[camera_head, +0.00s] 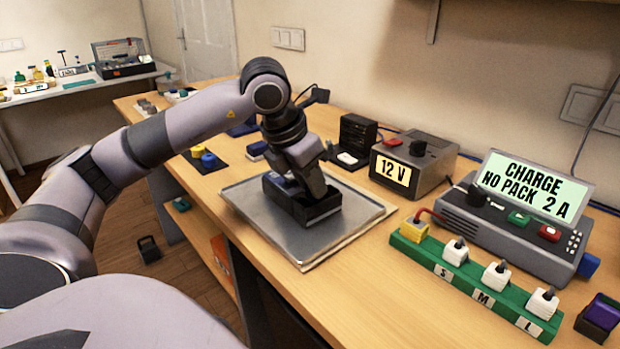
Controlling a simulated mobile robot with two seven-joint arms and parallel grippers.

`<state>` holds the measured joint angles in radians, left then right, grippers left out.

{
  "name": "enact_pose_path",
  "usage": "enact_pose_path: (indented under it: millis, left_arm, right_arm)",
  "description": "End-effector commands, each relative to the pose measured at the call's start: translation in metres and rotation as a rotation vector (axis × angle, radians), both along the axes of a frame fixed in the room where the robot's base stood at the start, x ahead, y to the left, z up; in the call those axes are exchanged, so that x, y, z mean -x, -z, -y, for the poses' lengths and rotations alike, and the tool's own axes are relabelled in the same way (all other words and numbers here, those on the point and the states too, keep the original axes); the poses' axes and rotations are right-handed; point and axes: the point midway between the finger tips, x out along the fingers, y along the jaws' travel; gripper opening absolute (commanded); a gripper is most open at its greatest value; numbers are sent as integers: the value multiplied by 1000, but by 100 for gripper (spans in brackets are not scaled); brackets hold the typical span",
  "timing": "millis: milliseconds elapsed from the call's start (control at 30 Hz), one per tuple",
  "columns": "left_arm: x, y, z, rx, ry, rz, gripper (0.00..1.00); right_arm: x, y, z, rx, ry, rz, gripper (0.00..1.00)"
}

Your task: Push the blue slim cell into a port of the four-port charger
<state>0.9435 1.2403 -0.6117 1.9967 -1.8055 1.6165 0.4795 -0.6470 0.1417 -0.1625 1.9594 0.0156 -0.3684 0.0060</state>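My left gripper (304,203) is low over the grey metal tray (252,218) on the bench. Its dark body hides its fingertips, so I cannot tell whether it is open or shut. A small blue patch (284,183) shows beside it at the tray; I cannot tell whether this is the blue slim cell. A green strip (470,284) holds one yellow and several white plugs, with S, M and L labels. Behind it is a grey charger unit (510,235) whose screen reads "CHARGE NO PACK 2 A". I cannot tell which is the four-port charger. My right gripper is not in view.
A grey 12 V supply (414,164) and a black slotted rack (358,134) stand behind the tray. A purple and black block (600,317) is at the right edge. Blue and yellow knobs (203,157) lie back left.

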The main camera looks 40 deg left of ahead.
Motion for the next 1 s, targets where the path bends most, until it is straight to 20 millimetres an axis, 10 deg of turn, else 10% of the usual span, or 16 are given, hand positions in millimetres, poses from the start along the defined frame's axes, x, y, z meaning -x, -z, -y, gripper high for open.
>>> enact_pose_path:
  millis: [100, 533, 1000]
  left_arm:
    - [0, 0, 0, 0, 0, 1, 56]
    - [0, 0, 0, 0, 0, 0, 56]
    - [27, -64, -4, -1, 0, 2, 56]
  right_arm:
    - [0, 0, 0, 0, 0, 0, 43]
    - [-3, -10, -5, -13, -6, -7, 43]
    - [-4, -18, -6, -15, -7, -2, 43]
